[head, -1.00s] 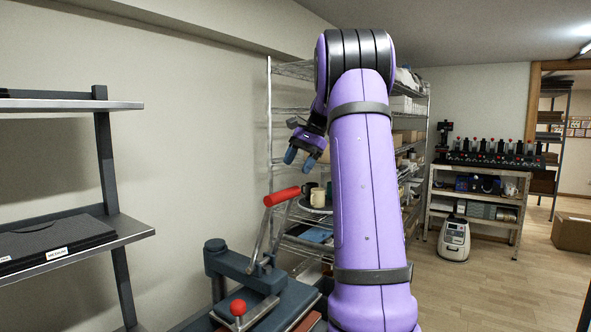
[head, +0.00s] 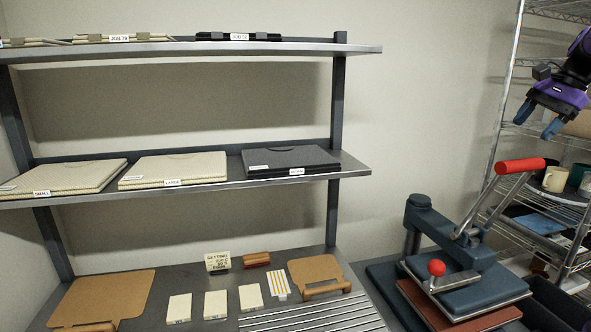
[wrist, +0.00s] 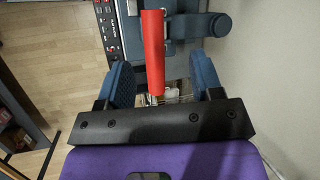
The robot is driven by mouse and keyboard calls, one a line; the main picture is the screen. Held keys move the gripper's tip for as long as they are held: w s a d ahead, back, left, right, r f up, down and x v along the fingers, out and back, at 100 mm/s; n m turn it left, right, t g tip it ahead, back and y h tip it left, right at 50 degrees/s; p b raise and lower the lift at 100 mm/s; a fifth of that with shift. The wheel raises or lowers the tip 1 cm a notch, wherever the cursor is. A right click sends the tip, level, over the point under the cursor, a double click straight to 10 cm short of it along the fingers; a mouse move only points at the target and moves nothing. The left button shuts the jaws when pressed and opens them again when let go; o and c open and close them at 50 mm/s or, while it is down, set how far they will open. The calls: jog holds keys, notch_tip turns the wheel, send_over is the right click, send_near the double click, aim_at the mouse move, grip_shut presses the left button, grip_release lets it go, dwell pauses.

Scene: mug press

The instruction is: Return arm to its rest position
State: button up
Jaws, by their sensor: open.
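My gripper (head: 540,118) is at the upper right of the head view, with blue fingertips and a purple wrist. It is open and empty, up in front of the wire shelf. In the wrist view, my gripper (wrist: 164,84) shows its two blue fingers spread apart. The press's red handle (wrist: 152,50) appears between them in the picture, but nothing shows it being gripped. In the head view the red handle (head: 520,166) sits below my gripper, clear of the fingers.
The press (head: 462,258) stands on the bench at the right. A wire shelf (head: 505,110) with mugs (head: 555,179) is behind it. Cork boards (head: 105,296) and cards lie on the bench at the left.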

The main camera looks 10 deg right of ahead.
jog(key=s+a+n+h, duration=0.1)
jog(key=s+a+n, duration=0.25)
jog(key=a, duration=0.75)
jog(key=s+a+n+h, duration=0.2)
jog(key=s+a+n, duration=0.15)
jog(key=a, duration=0.65)
jog(key=s+a+f+n+t, duration=0.1)
jog(key=s+a+f+n, duration=0.3)
jog(key=s+a, duration=0.2)
jog(key=s+a+f+n+t+h, duration=0.1)
jog(key=s+a+f+n, duration=0.2)
jog(key=s, duration=0.6)
jog(key=a+f, duration=0.1)
jog(key=a, duration=0.1)
jog(key=shift+a+n, duration=0.4)
